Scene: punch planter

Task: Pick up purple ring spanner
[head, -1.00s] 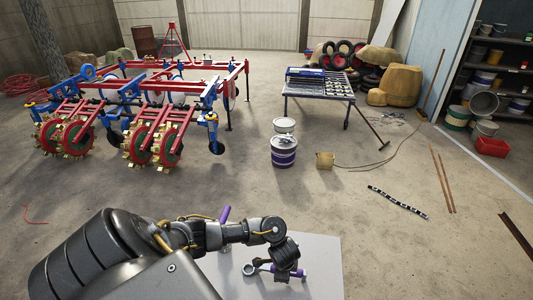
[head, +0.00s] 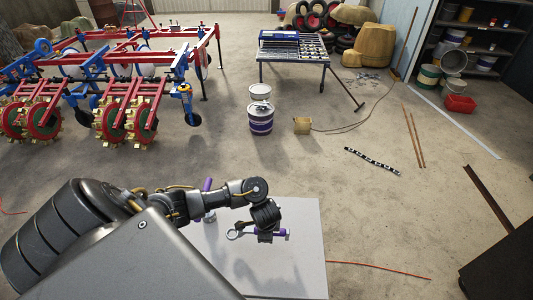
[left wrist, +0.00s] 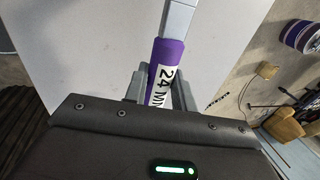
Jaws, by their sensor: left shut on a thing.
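The purple ring spanner shows in the head view as a steel ring end (head: 233,234) left of my left gripper (head: 265,236), with purple handle (head: 281,232) on the right. In the left wrist view its purple sleeve, marked "24 M" with the rest cut off (left wrist: 166,72), sits between the fingers of my left gripper (left wrist: 163,90), which is shut on it. A grey shank (left wrist: 179,18) runs up from the sleeve. The spanner is over the white tabletop (head: 300,265); I cannot tell whether it touches it. My right gripper is not in view.
A second purple-handled thing (head: 208,185) stands upright by the back edge of the tabletop, partly behind my arm. Beyond are a red and blue planter (head: 120,85), a purple-banded bucket (head: 261,119) and a small box (head: 302,125). The tabletop's right part is bare.

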